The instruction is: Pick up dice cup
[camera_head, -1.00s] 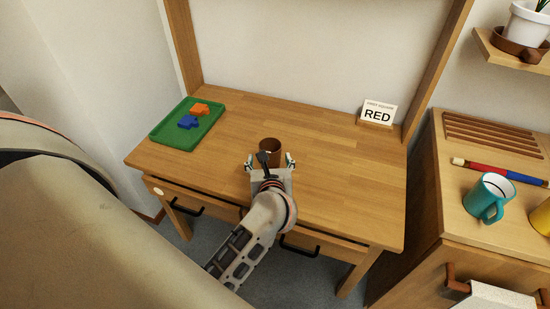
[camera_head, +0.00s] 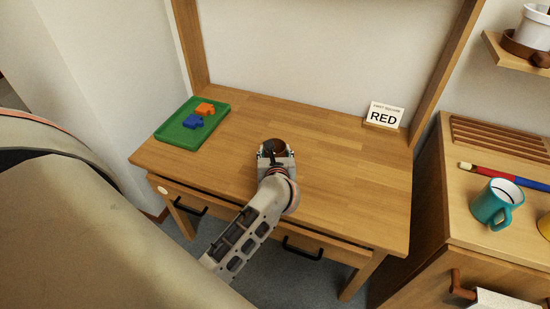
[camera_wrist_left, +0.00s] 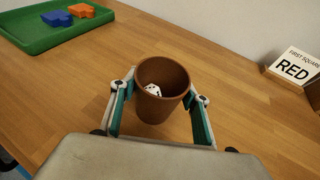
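The dice cup (camera_head: 274,145) is a brown, round, open-topped cup near the middle of the desk. In the left wrist view the cup (camera_wrist_left: 160,108) stands upright with white dice (camera_wrist_left: 153,90) showing inside. My left gripper (camera_head: 275,155) reaches it from the front of the desk. Its two fingers (camera_wrist_left: 161,98) lie along opposite sides of the cup and appear to press on its wall. I cannot tell whether the cup's base touches the desk. My right gripper is not in view.
A green tray (camera_head: 177,137) with blue and orange pieces is at the desk's left. A white card reading RED (camera_head: 384,115) stands at the back right. A cabinet (camera_head: 485,225) on the right holds a teal mug (camera_head: 490,205). The desk (camera_head: 340,190) is clear around the cup.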

